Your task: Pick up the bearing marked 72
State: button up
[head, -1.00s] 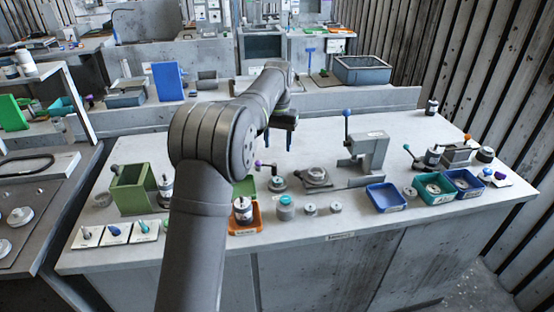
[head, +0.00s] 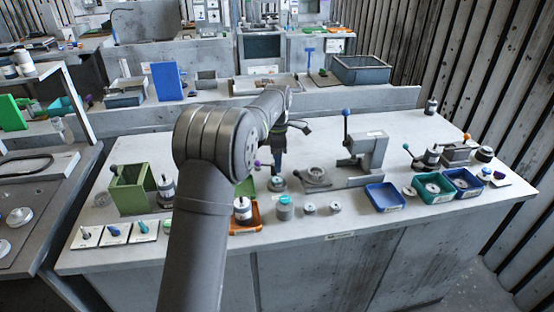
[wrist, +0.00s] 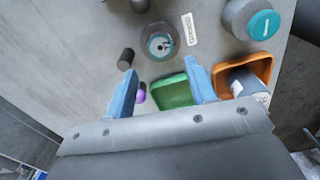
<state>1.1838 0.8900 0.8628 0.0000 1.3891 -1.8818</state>
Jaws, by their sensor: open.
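No marking reading 72 is legible, so I cannot tell which part is that bearing. My gripper (head: 278,166) points down over the bench, its jaws apart and empty; its blue fingers also show in the wrist view (wrist: 162,82). A round grey part with a dark centre (wrist: 159,43) lies just beyond the fingertips, beside a small white label (wrist: 190,28). It appears below the gripper in the head view (head: 277,185). Two small grey round parts (head: 309,208) (head: 335,207) stand near the front edge.
A green tray (wrist: 173,92) and an orange tray (wrist: 266,65) holding a bottle are close to my fingers. A teal-topped grey container (head: 284,208) stands nearby. A grey press with a blue-knobbed lever (head: 368,150) and blue (head: 385,197) and teal bins (head: 433,188) are to the right.

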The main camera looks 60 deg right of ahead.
aim_at(277, 179)
jog(key=shift+f+n, duration=0.2)
jog(key=shift+n, duration=0.3)
jog(key=shift+f, duration=3.45)
jog(key=c, duration=0.9)
jog(key=shift+c, duration=0.7)
jog(key=shift+r, duration=0.1)
jog(key=shift+r, duration=2.95)
